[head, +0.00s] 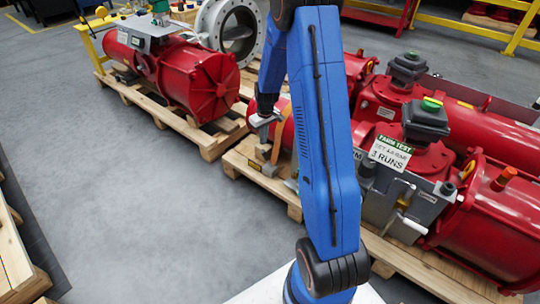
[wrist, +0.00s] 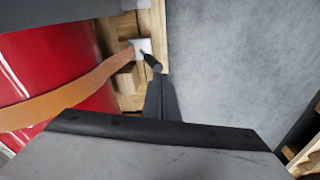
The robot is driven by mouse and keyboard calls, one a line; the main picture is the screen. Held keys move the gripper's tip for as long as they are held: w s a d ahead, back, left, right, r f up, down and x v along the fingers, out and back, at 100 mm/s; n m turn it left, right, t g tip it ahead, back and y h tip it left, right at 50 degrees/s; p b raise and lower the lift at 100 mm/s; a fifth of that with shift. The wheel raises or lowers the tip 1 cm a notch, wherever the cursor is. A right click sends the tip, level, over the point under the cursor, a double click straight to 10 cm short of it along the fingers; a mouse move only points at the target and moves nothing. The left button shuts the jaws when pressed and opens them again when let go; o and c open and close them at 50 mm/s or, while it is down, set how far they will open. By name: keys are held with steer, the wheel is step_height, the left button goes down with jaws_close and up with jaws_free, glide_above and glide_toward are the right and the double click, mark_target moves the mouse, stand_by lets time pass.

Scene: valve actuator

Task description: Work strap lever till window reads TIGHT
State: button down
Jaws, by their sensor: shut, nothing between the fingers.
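An orange strap (wrist: 62,98) runs over a red cylinder in the wrist view and ends at a small pale metal fitting (wrist: 141,47) near the pallet edge. A short dark lever (wrist: 151,61) sticks out of this fitting towards my gripper (wrist: 158,78). My fingers are shut and empty, with their tips at or very near the lever's end; I cannot tell whether they touch. In the head view my gripper (head: 263,121) is above the near-left pallet corner, beside the strap (head: 278,140). No reading window is legible in either view.
The red actuator (head: 455,210) lies on a wooden pallet (head: 240,160), with a "3 RUNS" sign (head: 391,154) on it. Another red actuator (head: 200,80) stands on a pallet at the back left. The grey floor (head: 130,200) between is clear.

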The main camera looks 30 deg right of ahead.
steer(key=shift+w+d+f, duration=0.1)
steer(key=shift+d+f, duration=0.8)
steer(key=shift+f, duration=0.15)
steer(key=shift+f, duration=0.1)
